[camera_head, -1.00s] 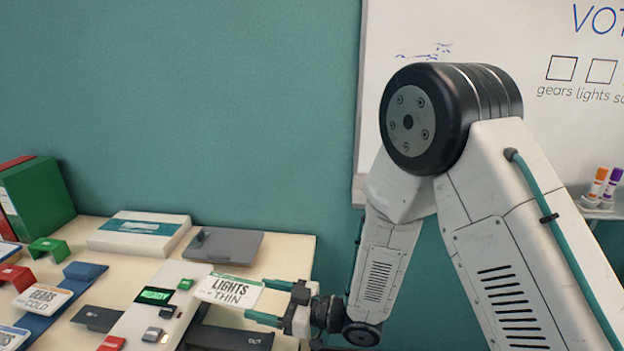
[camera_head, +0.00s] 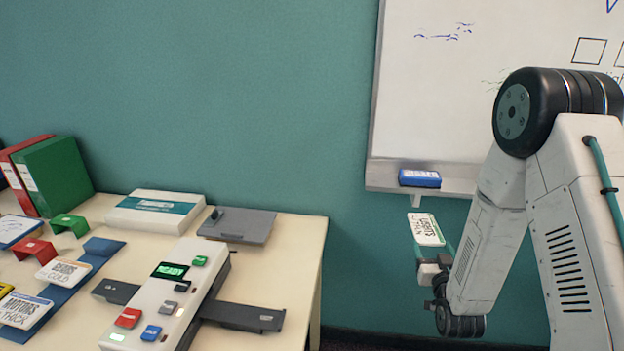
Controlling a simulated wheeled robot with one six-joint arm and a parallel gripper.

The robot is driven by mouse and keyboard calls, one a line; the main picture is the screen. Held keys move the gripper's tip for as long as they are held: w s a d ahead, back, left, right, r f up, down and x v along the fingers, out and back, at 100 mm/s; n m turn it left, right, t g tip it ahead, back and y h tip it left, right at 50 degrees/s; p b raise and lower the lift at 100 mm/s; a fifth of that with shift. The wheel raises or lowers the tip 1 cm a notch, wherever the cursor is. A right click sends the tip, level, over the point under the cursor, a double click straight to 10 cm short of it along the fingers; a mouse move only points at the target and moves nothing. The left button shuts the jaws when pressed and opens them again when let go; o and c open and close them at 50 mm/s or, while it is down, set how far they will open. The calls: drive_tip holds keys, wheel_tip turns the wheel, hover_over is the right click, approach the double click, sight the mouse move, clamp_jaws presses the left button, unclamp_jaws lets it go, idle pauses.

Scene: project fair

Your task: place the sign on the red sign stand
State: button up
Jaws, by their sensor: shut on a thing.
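My gripper (camera_head: 432,248) is shut on a white sign with a green edge (camera_head: 426,229), reading "LIGHTS" and "THIN". It holds the sign in the air to the right of the table, below the whiteboard tray. The red sign stand (camera_head: 36,249) is a small bent red piece at the left of the table, with no sign on it. A green stand (camera_head: 70,224) of the same shape is behind it. Part of the gripper is hidden by my arm.
Two signs, "GEARS COLD" (camera_head: 64,270) and "MOTORS THICK" (camera_head: 24,309), lie on a blue rack (camera_head: 99,247). The laminator-like machine (camera_head: 150,303) shows "READY". A white box (camera_head: 155,207) and grey device (camera_head: 240,224) stand behind. A blue eraser (camera_head: 419,178) rests on the whiteboard tray.

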drive_tip(key=a+r+n+y, duration=0.2)
drive_tip(key=a+n+y, duration=0.15)
drive_tip(key=a, duration=0.75)
drive_tip(key=r+n+g+y, duration=0.2)
drive_tip(key=n+g+y, duration=1.25)
drive_tip(key=g, duration=0.25)
hover_over(280, 319)
drive_tip(key=a, duration=0.3)
drive_tip(key=shift+w+d+f+m, duration=0.1)
drive_tip(key=shift+w+d+m, duration=0.15)
drive_tip(key=shift+m, duration=0.15)
wheel_tip(280, 319, down, 10)
drive_tip(key=shift+r, duration=0.2)
drive_tip(key=shift+f, duration=0.1)
drive_tip(key=o, duration=1.1)
drive_tip(key=shift+c, duration=0.2)
